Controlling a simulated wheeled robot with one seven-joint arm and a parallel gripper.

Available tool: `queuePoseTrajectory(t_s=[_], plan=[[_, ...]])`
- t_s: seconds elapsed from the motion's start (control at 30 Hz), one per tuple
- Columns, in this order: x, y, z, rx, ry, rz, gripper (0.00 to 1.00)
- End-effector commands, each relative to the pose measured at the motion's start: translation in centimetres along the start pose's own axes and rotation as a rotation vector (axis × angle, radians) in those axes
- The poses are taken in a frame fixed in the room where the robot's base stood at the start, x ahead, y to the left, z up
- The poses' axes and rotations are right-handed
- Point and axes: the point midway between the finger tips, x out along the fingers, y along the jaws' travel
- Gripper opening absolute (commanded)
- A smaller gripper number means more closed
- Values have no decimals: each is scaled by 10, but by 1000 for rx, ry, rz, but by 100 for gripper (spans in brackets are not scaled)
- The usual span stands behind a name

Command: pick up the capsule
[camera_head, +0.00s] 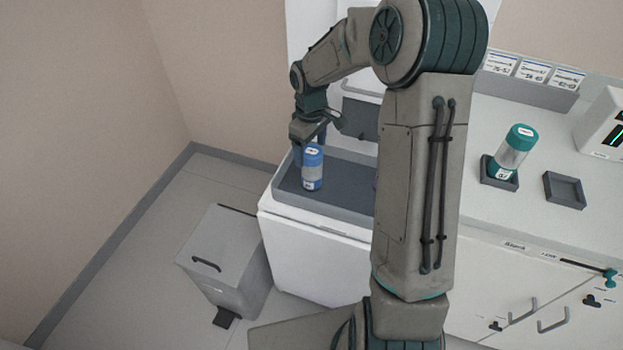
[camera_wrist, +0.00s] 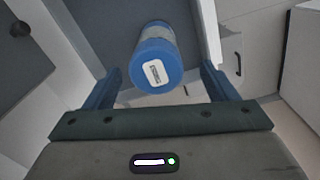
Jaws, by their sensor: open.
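A capsule with blue ends and a pale middle (camera_head: 312,168) stands upright in the left part of a grey tray (camera_head: 340,211). A second capsule, with teal ends (camera_head: 515,150), stands in a small square holder on the right. My gripper (camera_head: 318,135) is just above and behind the blue capsule. In the wrist view my gripper (camera_wrist: 165,88) is open, and the blue capsule's labelled end (camera_wrist: 156,66) shows between and beyond its two fingers. I cannot see either finger touching it. My arm hides part of the tray.
An empty square holder (camera_head: 565,190) sits right of the teal capsule's holder (camera_head: 499,176). A device with a screen (camera_head: 603,125) stands at the far right. A grey bin (camera_head: 226,258) stands on the floor left of the white cabinet (camera_head: 310,255). Label cards line the back.

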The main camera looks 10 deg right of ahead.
Motion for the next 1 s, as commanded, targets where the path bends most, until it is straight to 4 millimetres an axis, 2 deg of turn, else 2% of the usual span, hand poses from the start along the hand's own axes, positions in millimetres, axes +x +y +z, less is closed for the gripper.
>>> queuePoseTrajectory(t_s=[0.23,0.5,0.8,0.83,0.87,1.0], plan=[[18,1,0,-1,0,-1,79],[55,4,0,-1,-1,-2,79],[61,4,0,0,1,1,79],[61,4,0,0,1,1,76],[61,4,0,0,1,1,68],[61,4,0,0,1,1,29]])
